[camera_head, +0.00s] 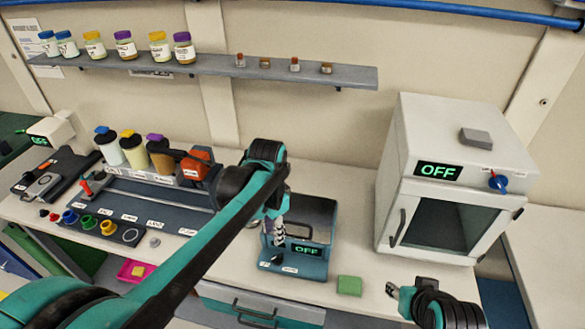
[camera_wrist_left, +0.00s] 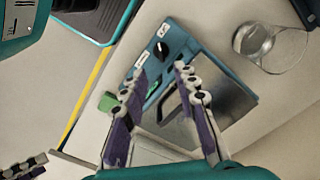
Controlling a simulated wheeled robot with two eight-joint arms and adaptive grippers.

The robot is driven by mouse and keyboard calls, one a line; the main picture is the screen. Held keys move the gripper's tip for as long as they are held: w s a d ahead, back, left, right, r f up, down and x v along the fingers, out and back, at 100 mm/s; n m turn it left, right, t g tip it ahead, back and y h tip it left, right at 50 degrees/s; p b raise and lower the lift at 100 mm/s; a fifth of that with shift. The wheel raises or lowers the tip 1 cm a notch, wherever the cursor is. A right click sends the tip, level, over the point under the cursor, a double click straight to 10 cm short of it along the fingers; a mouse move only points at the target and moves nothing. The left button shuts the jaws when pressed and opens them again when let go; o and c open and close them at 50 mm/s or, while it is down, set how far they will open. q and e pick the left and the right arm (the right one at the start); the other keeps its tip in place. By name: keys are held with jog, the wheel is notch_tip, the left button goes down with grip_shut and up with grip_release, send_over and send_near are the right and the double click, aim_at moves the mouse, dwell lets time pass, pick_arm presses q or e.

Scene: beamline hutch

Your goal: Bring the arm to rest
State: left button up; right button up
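My left arm reaches in from the lower left in the head view. Its left gripper (camera_head: 274,232) points down over the blue bench device (camera_head: 318,215), whose display reads OFF. In the left wrist view the two fingers of the left gripper (camera_wrist_left: 161,72) stand apart with nothing between them. The device (camera_wrist_left: 215,95) lies beneath the fingers there; I cannot tell whether they touch it. My right gripper (camera_head: 391,290) is low at the right, by the bench front below the white oven. Its fingers are too small to read.
A green block (camera_head: 349,285) lies right of the device. The white oven (camera_head: 450,180) reads OFF. A rack of bottles (camera_head: 132,150) and a tray with coloured rings (camera_head: 100,224) stand left. A clear glass vessel (camera_wrist_left: 257,42) is near the device. A shelf (camera_head: 215,66) with jars hangs behind.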

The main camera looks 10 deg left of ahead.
pick_arm(q)
jog(key=s+a+n+t, duration=0.3)
jog(key=s+n+t, duration=0.4)
jog(key=s, duration=0.3)
jog(key=shift+s+a+f+n+b, duration=0.15)
jog(key=shift+s+f+n+b, duration=0.25)
jog(key=shift+n, duration=0.4)
